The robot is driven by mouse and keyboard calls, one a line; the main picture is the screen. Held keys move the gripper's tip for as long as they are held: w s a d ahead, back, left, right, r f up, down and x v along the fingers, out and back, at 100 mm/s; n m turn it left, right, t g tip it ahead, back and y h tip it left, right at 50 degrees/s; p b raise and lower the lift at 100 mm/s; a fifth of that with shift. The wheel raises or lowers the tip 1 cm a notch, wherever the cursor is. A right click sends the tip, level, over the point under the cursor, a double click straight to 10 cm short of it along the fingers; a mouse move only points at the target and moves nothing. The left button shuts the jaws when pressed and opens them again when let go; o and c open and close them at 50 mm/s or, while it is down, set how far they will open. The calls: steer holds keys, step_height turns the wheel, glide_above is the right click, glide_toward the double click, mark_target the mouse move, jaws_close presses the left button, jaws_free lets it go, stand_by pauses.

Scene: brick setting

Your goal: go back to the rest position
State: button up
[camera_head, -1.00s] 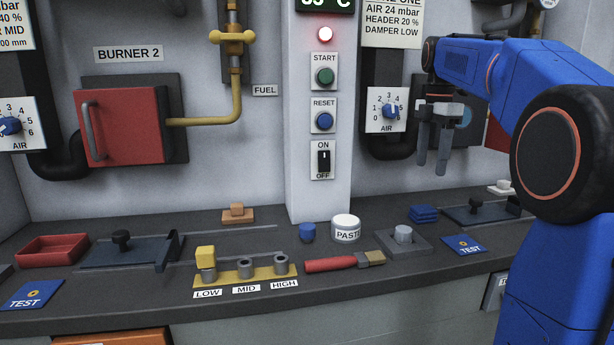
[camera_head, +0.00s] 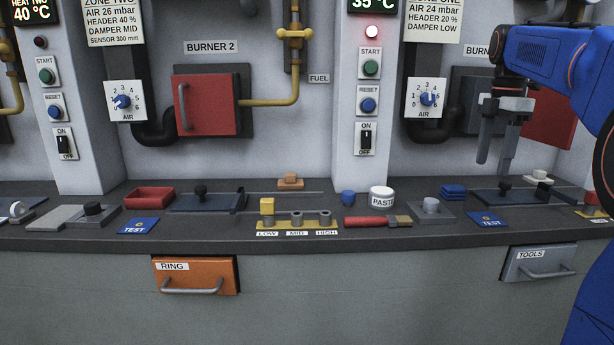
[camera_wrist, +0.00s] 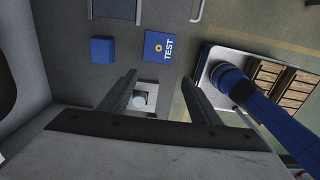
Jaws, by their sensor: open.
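My gripper (camera_head: 497,150) hangs at the right of the head view with its grey fingers pointing down, above the back of the bench. Its fingers are apart with nothing between them. In the wrist view my gripper (camera_wrist: 160,95) shows both fingers spread. Below and beyond them lie a grey block with a round knob (camera_wrist: 141,98), a blue TEST card (camera_wrist: 159,47) and a blue block (camera_wrist: 102,50). My blue arm comes in from the right of the head view.
The dark bench (camera_head: 300,238) holds a red tray (camera_head: 149,198), a yellow damper rack (camera_head: 285,223), a brush (camera_head: 375,221) and a PASTE jar (camera_head: 381,197). An orange RING drawer (camera_head: 195,275) and a grey TOOLS drawer (camera_head: 540,263) are shut below. The wall carries a red burner door (camera_head: 207,105) and switches.

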steer(key=s+a+f+m+t, duration=0.1)
steer(key=s+a+f+m, duration=0.4)
steer(key=s, duration=0.3)
steer(key=s+a+f+m+t, duration=0.1)
steer(key=s+a+f+m, duration=0.4)
steer(key=s, duration=0.3)
steer(key=s+a+f+m+t, duration=0.1)
steer(key=s+a+f+m, duration=0.2)
steer(key=s+f, duration=0.4)
steer(key=s+a+f+m+t, duration=0.1)
steer(key=s+a+f+m, duration=0.2)
steer(key=f, duration=0.7)
steer(key=s+m, duration=0.2)
steer(key=s, duration=0.2)
steer(key=shift+s+f+t, duration=0.3)
steer(key=shift+f+t, duration=0.05)
steer(key=shift+t, duration=0.05)
steer(key=shift+c, duration=0.6)
